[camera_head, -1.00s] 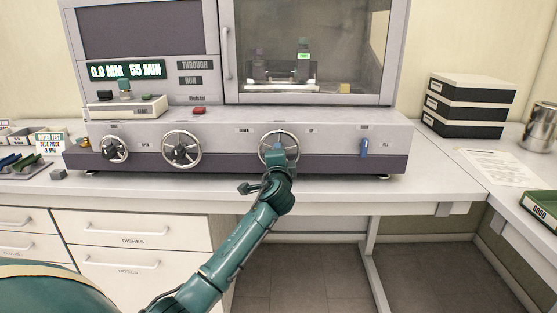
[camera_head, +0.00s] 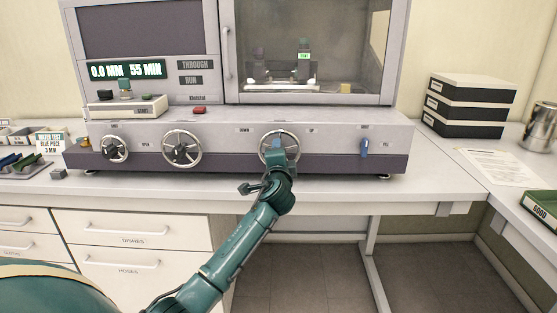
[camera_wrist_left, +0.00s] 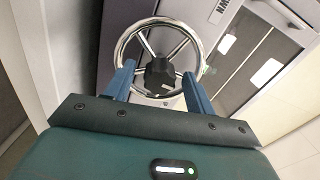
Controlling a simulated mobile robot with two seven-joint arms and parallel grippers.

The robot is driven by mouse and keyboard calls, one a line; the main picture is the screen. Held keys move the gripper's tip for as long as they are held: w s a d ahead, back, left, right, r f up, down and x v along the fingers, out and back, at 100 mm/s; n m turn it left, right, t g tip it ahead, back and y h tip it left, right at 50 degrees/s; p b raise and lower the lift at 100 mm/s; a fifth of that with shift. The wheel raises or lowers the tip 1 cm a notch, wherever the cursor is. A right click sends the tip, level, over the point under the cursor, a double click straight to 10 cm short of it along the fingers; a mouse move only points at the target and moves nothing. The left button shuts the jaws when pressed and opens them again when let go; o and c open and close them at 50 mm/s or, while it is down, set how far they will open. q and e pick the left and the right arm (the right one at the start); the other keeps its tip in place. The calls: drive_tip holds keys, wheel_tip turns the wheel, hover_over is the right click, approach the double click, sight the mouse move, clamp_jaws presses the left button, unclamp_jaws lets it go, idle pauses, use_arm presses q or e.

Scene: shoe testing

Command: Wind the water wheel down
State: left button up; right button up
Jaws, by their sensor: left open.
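The water wheel, a chrome handwheel (camera_head: 263,155) with spokes, is on the machine's front panel between the labels DOWN (camera_head: 243,130) and UP (camera_head: 310,131). My left gripper (camera_head: 279,145) is at this wheel and covers part of its middle and lower rim. In the left wrist view, the wheel's rim (camera_wrist_left: 142,27) and dark hub (camera_wrist_left: 160,76) show between the two blue fingers of my open gripper (camera_wrist_left: 159,72). The fingers stand on either side of the hub. Whether they touch the rim or spokes is hard to tell. My right gripper is not in view.
A glass-fronted chamber (camera_head: 310,50) stands above. Stacked boxes (camera_head: 466,107) and a green tray (camera_head: 541,208) are at the right.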

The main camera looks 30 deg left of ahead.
use_arm(q)
drive_tip(key=v, duration=1.3)
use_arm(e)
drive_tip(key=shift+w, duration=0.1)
use_arm(q)
drive_tip(key=shift+f, duration=0.1)
